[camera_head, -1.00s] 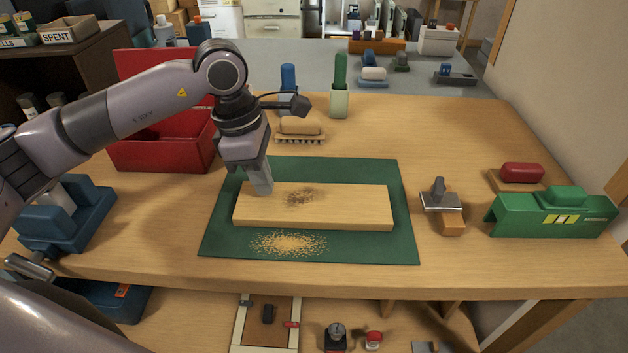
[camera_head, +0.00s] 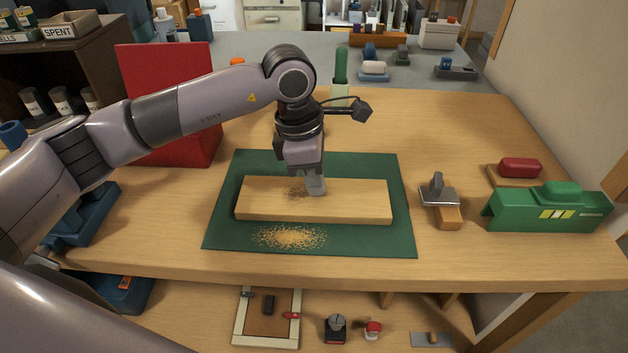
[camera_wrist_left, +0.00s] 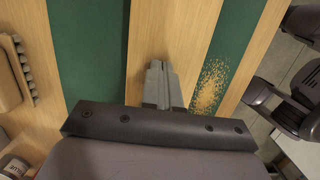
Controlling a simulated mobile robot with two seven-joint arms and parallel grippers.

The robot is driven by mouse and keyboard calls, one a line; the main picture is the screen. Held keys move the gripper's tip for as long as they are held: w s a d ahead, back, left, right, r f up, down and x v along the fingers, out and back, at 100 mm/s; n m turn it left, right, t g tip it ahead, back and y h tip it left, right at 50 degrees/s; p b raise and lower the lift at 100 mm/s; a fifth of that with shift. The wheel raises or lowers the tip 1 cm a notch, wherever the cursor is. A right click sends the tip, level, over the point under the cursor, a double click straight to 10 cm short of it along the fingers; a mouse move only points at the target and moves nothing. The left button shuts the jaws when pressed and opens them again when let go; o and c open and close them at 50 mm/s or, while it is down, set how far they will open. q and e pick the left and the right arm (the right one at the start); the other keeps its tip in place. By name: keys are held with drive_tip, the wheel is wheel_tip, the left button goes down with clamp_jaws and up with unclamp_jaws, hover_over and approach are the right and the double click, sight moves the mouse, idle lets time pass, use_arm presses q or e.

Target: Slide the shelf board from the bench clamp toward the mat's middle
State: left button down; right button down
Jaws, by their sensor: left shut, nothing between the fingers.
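The pale wooden shelf board (camera_head: 355,205) lies flat on the green mat (camera_head: 399,240), lengthwise from left to right, with mat showing on every side. A dark patch marks its top, partly hidden by my left gripper. My left gripper (camera_head: 316,189) points down over the board's middle, shut and empty. I cannot tell whether its tips touch the wood. In the left wrist view the shut fingers (camera_wrist_left: 162,72) show over the board (camera_wrist_left: 168,28). A blue body that looks like the bench clamp (camera_head: 88,222) stands at the bench's left, partly behind my arm. My right gripper is out of view.
Sawdust (camera_head: 289,237) lies on the mat in front of the board. A clamp-like metal-and-wood tool (camera_head: 440,198) and a green tool (camera_head: 549,210) stand to the right. A red box (camera_head: 175,100) and a green-handled brush (camera_head: 340,75) stand behind. Bench between mat and tool is clear.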

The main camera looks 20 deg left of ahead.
sight(298, 193)
use_arm(q)
drive_tip(key=shift+s+a+f, duration=0.1)
drive_tip(key=shift+s+f, duration=0.05)
drive_tip(key=shift+f, duration=0.35)
drive_tip(key=shift+a+f, duration=0.1)
drive_tip(key=shift+a, duration=0.5)
drive_tip(key=shift+s+a+b, duration=0.3)
drive_tip(key=shift+s+a, duration=0.05)
drive_tip(key=shift+a, duration=0.45)
drive_tip(key=shift+w+a+r+p, duration=0.1)
drive_tip(key=shift+r+p, duration=0.25)
drive_tip(key=shift+r, duration=0.5)
drive_tip(key=shift+s+a+b, duration=0.15)
drive_tip(key=shift+a+b, duration=0.05)
drive_tip(key=shift+a, duration=0.35)
drive_tip(key=shift+s+a+b, duration=0.15)
drive_tip(key=shift+a+b, duration=0.05)
drive_tip(key=shift+a, duration=0.3)
drive_tip(key=s+a, duration=0.1)
drive_tip(key=a, duration=0.2)
drive_tip(key=a+b, duration=0.1)
drive_tip(key=a, duration=0.2)
drive_tip(key=s+a, duration=0.1)
drive_tip(key=a, duration=0.2)
drive_tip(key=shift+s+a+r, duration=0.15)
drive_tip(key=shift+s, duration=0.15)
